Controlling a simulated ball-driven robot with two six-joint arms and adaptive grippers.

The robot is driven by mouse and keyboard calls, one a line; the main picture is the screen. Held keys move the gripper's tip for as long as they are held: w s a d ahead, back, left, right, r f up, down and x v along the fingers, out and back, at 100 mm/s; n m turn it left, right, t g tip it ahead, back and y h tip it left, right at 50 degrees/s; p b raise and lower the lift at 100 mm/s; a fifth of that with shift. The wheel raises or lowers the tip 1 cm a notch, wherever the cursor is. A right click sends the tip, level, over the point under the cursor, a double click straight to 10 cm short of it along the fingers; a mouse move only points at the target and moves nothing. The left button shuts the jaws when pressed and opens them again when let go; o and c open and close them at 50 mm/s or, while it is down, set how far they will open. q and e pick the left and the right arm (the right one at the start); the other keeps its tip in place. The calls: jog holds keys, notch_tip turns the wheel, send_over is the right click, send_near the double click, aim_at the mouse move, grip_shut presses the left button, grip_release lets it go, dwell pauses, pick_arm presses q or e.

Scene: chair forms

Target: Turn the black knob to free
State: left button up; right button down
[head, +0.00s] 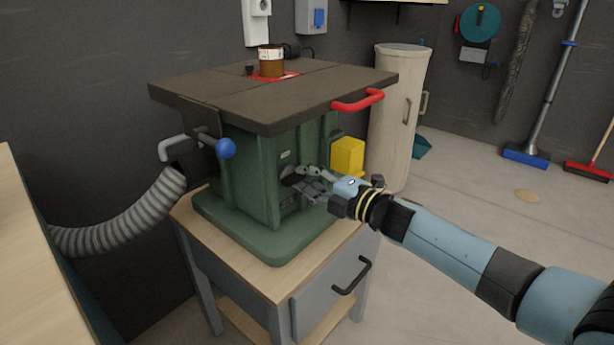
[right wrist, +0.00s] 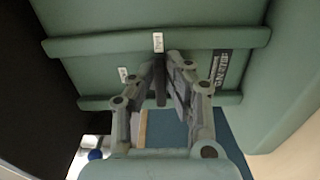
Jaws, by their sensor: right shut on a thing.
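The black knob (right wrist: 160,84) is on the green side of the machine. In the right wrist view it shows as a dark piece between the two fingers. My right gripper (right wrist: 168,82) is shut on it. The knob's exact angle and any setting marks cannot be read. My left gripper is in neither view.
A dark table top (head: 270,95) overhangs the fingers. A red handle (head: 358,101) and a yellow box (head: 347,156) are close above my right wrist. A blue ball handle (head: 225,148) and grey hose (head: 125,215) are at the left. Open floor lies right.

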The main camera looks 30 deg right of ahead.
jog(key=c, duration=1.3)
grip_release()
jog(key=shift+c, duration=0.2)
jog(key=v, duration=1.2)
